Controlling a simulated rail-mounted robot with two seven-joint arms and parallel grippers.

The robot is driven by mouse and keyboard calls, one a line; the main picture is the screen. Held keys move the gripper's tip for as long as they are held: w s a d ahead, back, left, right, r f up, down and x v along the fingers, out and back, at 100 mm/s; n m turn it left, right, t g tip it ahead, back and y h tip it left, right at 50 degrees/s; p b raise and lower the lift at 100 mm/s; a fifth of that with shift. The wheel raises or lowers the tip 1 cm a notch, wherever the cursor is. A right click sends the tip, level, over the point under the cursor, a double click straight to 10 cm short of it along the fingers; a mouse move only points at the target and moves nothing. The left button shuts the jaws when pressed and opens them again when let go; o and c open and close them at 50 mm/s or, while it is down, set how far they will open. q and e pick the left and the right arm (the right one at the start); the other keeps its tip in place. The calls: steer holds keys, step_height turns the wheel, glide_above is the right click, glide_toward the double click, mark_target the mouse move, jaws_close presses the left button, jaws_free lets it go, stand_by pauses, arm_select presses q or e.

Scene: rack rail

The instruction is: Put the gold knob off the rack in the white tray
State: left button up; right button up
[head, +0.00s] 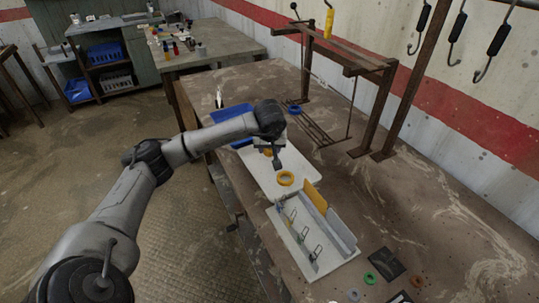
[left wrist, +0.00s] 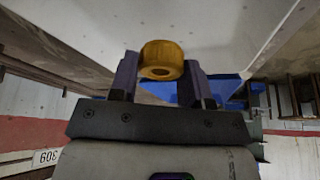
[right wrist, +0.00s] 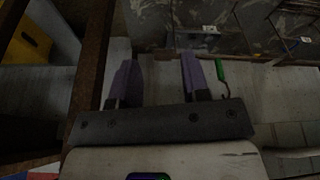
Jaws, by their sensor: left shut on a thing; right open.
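My left gripper (head: 277,160) is over the white tray (head: 262,178) on the workbench. In the left wrist view the left gripper (left wrist: 160,66) is shut on the gold knob (left wrist: 161,58), a short round piece with a hole in its end. In the head view the knob is mostly hidden by the gripper. The pale tray surface (left wrist: 225,25) fills the top of the left wrist view; the gap to the knob is hard to judge. The rusty rack (head: 381,95) stands at the bench's back. My right gripper (right wrist: 157,75) is open and empty, outside the head view.
A yellow ring (head: 286,178) lies on the white tray. A blue bin (head: 233,113) is behind it. A grey holder with wire clips (head: 300,245) and a yellow panel (head: 314,196) are in front. Several small rings lie at the near edge.

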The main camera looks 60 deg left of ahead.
mark_target(269, 150)
arm_select(q)
step_height(269, 150, down, 3)
steer(key=shift+b, duration=0.4)
steer(key=o, duration=0.9)
steer(key=shift+f, duration=0.1)
